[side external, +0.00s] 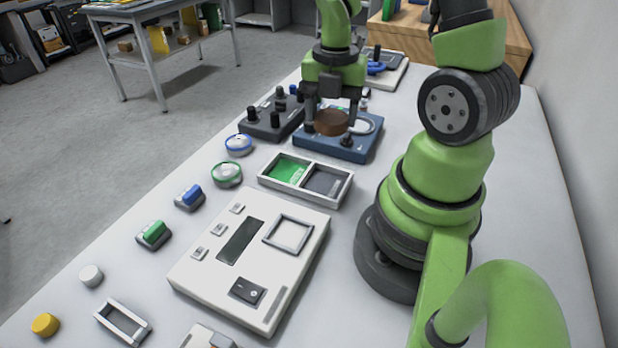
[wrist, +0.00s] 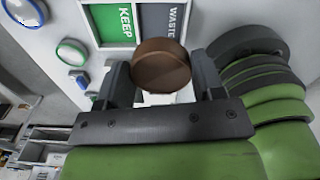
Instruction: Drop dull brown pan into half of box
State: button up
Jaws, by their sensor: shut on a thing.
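The dull brown pan (side external: 331,123) is a round brown disc held between the two fingers of my gripper (side external: 331,118). In the wrist view the brown pan (wrist: 160,66) sits between the dark fingers of my gripper (wrist: 158,80). In the side view it appears over the blue base; its exact height is hard to tell. The white-rimmed box (side external: 319,203) lies nearer the camera, with a green half (side external: 287,169) and a grey half (side external: 324,182). In the wrist view the green half reads KEEP (wrist: 124,22) and the grey half reads WASTE (wrist: 175,18).
The blue base (side external: 345,152) has a pale ring and dark knobs. A dark knobbed block (side external: 272,118) stands beside it. Blue-rimmed (side external: 239,144) and green-rimmed (side external: 226,174) round dishes lie left of the box. A white panel (side external: 205,270) lies in front of it.

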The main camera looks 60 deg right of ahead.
jog(key=shift+f, duration=2.9)
jog(key=o, duration=1)
notch_tip(320, 180, up, 10)
jog(key=shift+a, duration=0.1)
